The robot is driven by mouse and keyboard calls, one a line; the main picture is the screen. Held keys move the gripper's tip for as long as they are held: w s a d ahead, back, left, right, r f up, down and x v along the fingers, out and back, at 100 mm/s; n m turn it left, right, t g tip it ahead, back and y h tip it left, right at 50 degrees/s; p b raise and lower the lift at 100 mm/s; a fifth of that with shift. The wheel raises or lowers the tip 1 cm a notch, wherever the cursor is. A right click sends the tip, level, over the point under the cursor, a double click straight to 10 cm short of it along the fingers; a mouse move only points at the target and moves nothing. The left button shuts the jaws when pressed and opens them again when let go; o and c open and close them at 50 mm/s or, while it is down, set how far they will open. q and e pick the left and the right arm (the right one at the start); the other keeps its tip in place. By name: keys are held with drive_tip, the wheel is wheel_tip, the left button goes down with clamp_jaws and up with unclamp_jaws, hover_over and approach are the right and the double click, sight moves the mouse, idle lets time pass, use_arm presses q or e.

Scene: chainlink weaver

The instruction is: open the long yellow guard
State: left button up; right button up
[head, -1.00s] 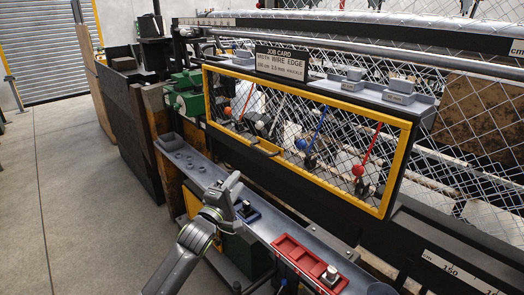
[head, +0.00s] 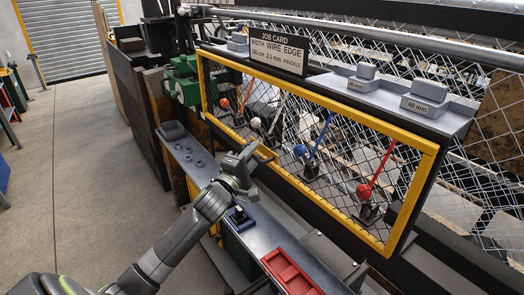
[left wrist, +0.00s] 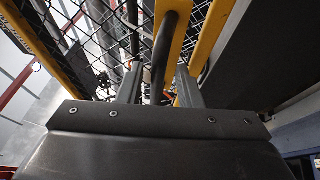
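The long yellow guard (head: 335,113) is a yellow frame with dark wire mesh, closed over a row of levers. Its handle (head: 264,154) sticks out from the lower edge, left of the middle. My left gripper (head: 251,157) is at this handle, partly hiding it. In the left wrist view a dark bar (left wrist: 170,40), apparently the handle, runs between the two grey fingers (left wrist: 160,85). The fingers stand apart with gaps on both sides of the bar, so the gripper looks open. Contact cannot be made out. My right gripper is not in view.
Behind the mesh stand an orange lever (head: 224,103), a white one (head: 256,122), a blue one (head: 300,150) and a red one (head: 363,190). A job card (head: 278,52) and grey weights (head: 428,97) sit above the guard. A red tray (head: 290,272) lies on the ledge below.

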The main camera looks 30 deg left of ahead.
use_arm(q)
drive_tip(key=shift+s+r, duration=0.1)
drive_tip(key=shift+s, duration=0.05)
clamp_jaws()
idle(0.4)
